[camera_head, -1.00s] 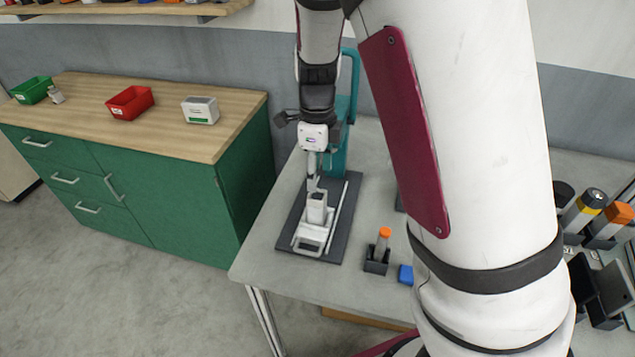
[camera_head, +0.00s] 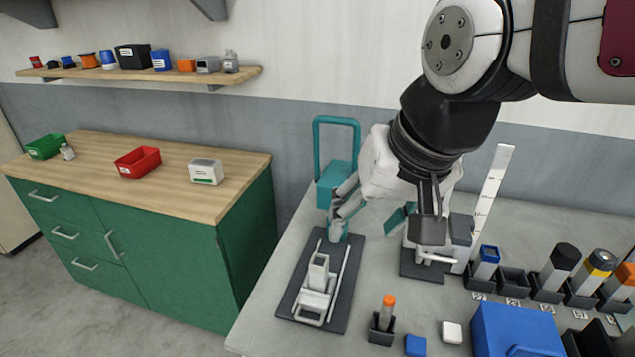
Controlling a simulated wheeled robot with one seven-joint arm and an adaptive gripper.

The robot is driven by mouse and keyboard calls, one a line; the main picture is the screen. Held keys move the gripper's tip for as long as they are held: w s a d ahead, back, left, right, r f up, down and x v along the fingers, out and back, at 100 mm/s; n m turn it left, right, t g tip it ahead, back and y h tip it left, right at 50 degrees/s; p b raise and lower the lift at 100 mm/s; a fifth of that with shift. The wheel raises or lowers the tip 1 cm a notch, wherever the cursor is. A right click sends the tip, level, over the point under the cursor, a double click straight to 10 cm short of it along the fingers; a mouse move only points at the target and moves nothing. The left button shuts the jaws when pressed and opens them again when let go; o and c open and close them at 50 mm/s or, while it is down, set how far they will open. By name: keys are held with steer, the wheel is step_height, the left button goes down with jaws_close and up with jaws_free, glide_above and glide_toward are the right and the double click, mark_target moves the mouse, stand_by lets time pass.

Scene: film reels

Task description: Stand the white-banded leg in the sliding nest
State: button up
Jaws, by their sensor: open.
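The sliding nest is a pale upright square socket (camera_head: 318,272) on a white carriage, on a dark base plate (camera_head: 339,312). The socket's inside is too small to read.
A teal-handled frame (camera_head: 336,165) stands behind the nest. A fixture with a tall pale ruler (camera_head: 490,205) is right of my gripper. An orange-capped piece (camera_head: 388,312), a blue block (camera_head: 415,345) and a blue box (camera_head: 515,330) occupy the front. An empty dark holder (camera_head: 513,280) sits among the legs.

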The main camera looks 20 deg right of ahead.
steer(key=s+n, duration=0.2)
steer(key=s+n+h, duration=0.1)
steer(key=shift+s+d+r+t, duration=0.15)
steer(key=shift+d+r+t, duration=0.1)
steer(key=shift+r+t, duration=0.15)
